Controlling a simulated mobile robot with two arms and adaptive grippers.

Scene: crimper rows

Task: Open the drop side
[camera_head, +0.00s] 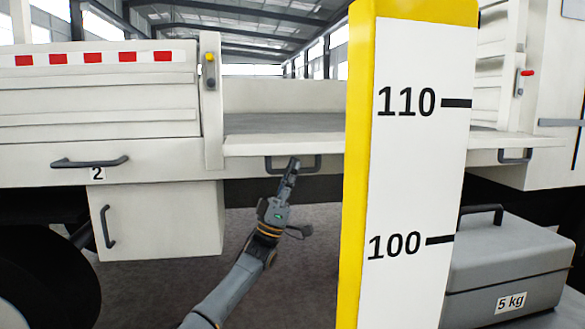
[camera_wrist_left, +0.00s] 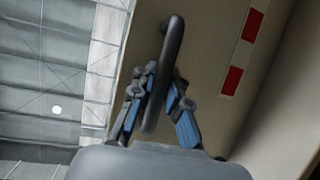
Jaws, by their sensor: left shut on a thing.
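The drop side (camera_head: 270,146) in the middle of the truck bed is swung outward and lies about level, seen nearly edge-on. A dark bar handle (camera_head: 316,164) shows under its front edge, and a second handle (camera_head: 514,156) is farther right. My left gripper (camera_head: 291,170) reaches up from below and is shut on the first handle. In the left wrist view, the fingers (camera_wrist_left: 160,95) close around the handle (camera_wrist_left: 172,45), beside the panel's face with red and white tape (camera_wrist_left: 242,52). The middle of the drop side is hidden behind a post. My right gripper is out of view.
A yellow and white height post (camera_head: 415,170) marked 110 and 100 stands close in front. A grey box (camera_head: 505,260) marked 5 kg is at right. A closed side panel (camera_head: 100,90), handle 2 (camera_head: 90,162) and a white locker (camera_head: 160,220) are at left.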

